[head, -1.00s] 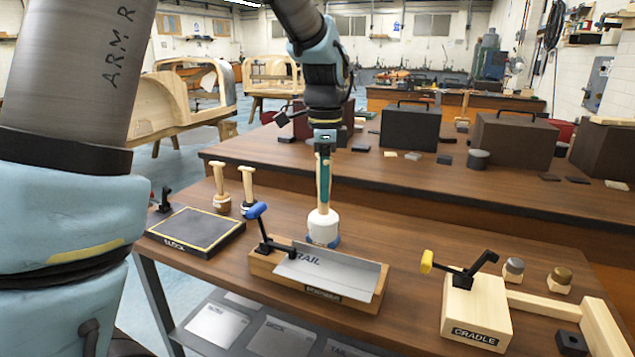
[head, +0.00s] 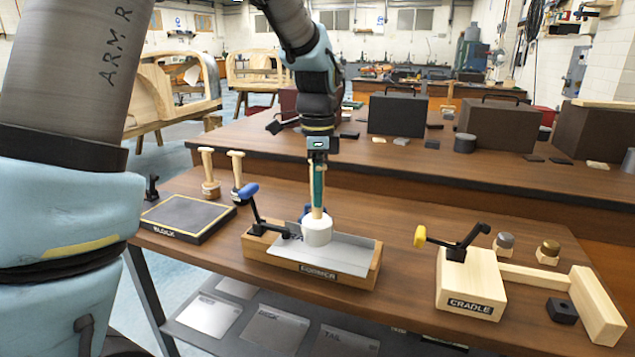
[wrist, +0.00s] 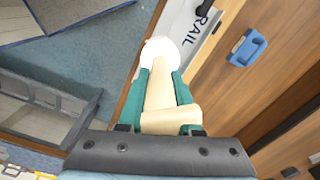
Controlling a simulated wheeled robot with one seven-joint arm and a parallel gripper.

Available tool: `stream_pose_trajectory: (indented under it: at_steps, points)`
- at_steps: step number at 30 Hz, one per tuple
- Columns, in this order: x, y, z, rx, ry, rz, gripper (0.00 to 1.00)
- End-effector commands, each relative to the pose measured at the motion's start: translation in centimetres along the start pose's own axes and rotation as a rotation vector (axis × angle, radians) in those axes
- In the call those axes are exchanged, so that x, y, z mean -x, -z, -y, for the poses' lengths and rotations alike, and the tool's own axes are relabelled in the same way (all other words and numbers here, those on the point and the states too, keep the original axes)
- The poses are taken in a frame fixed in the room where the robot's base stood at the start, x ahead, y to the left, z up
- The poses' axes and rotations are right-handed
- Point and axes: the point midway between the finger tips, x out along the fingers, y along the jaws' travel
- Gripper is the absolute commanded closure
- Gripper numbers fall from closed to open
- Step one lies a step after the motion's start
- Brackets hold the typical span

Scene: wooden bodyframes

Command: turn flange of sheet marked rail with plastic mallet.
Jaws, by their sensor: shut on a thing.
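My gripper (head: 317,183) is shut on the wooden handle of the plastic mallet, which hangs upright with its white head (head: 317,231) down. The mallet also shows in the wrist view (wrist: 160,100), between the teal fingers. The grey metal sheet marked RAIL (head: 345,252) lies on the wooden former (head: 258,247) on the bench. The mallet head is over or against the sheet and hides most of its lettering. I cannot tell whether they touch, nor how far the flange is bent. A black toggle clamp with a blue handle (head: 248,191) stands at the former's left.
Left are the BLOCK plate (head: 182,217) and two wooden-handled tools (head: 208,175). Right is the CRADLE block (head: 468,285) with a yellow-handled clamp (head: 420,236). Sheets lie on a lower shelf (head: 275,328). A second bench (head: 420,170) with dark boxes runs behind.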

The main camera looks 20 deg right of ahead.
Motion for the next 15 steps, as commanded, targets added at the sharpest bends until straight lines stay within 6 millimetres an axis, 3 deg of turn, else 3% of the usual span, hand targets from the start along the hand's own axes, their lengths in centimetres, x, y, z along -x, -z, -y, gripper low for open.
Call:
stream_pose_trajectory:
  at_steps: [1, 5, 6, 11, 15]
  points:
    - [-2.7, -0.1, -0.1, 0.002, -0.004, 0.002, 1.0]
    - [-6.5, 0.0, 0.0, 0.0, -0.003, 0.001, 1.0]
    - [-5.0, 0.0, 0.1, 0.0, 0.001, -0.001, 1.0]
    - [-3.5, 0.0, 0.0, 0.0, 0.0, -0.001, 1.0]
    - [-0.8, -0.1, 0.1, 0.001, 0.001, -0.001, 1.0]
